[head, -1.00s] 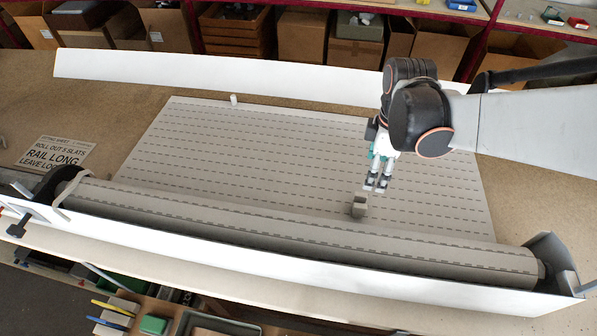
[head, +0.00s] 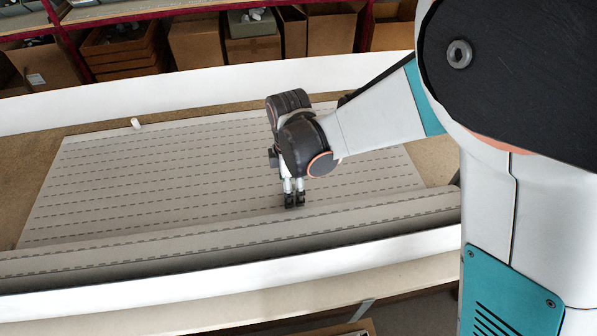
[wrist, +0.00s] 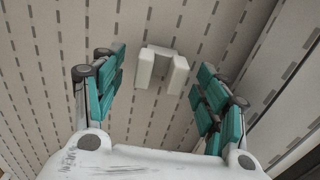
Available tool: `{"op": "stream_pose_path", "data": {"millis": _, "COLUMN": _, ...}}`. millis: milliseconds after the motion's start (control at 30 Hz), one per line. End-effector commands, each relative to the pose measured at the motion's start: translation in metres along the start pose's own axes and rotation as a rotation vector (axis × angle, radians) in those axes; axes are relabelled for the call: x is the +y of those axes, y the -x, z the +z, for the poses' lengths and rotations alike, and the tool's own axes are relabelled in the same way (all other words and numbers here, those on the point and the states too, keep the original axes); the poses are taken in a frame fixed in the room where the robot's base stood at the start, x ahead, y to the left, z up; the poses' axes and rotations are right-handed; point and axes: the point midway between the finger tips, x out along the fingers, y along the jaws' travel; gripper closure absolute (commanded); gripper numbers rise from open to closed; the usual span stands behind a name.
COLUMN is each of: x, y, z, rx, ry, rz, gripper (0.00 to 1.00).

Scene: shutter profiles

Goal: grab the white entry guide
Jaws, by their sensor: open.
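An off-white U-shaped block, which looks like the entry guide (wrist: 162,68), stands on the slatted curtain in the wrist view. My gripper (wrist: 160,84) is open, with its teal-padded fingers to either side of the block and gaps between. I cannot tell how far below the fingertips the block is. In the head view my gripper (head: 294,200) points down just behind the rolled curtain, and it hides the block there. A small white cylinder-like piece (head: 136,123) stands apart at the curtain's far left edge.
The slatted curtain (head: 200,165) lies flat on the brown table. Its roll (head: 200,240) runs along the front, close to my gripper, with a white rail (head: 150,290) before it. A long white strip (head: 180,97) lies along the back. Boxes stand on shelves behind.

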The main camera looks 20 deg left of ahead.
Motion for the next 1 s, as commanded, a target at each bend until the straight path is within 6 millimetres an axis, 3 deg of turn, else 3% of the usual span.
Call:
{"op": "stream_pose_path", "data": {"millis": 167, "x": 0.0, "y": -0.027, "z": 0.001, "rx": 0.0, "ry": -0.001, "rz": 0.0, "gripper": 0.33}}
{"op": "stream_pose_path", "data": {"millis": 400, "x": 0.0, "y": -0.029, "z": 0.002, "rx": 0.0, "ry": -0.001, "rz": 0.0, "gripper": 0.33}}
{"op": "stream_pose_path", "data": {"millis": 433, "x": 0.0, "y": -0.029, "z": 0.002, "rx": 0.0, "ry": -0.001, "rz": 0.0, "gripper": 0.36}}
{"op": "stream_pose_path", "data": {"millis": 600, "x": 0.0, "y": -0.029, "z": 0.002, "rx": 0.0, "ry": -0.002, "rz": 0.0, "gripper": 0.74}}
{"op": "stream_pose_path", "data": {"millis": 1000, "x": 0.0, "y": -0.028, "z": 0.002, "rx": 0.0, "ry": -0.002, "rz": 0.0, "gripper": 0.74}}
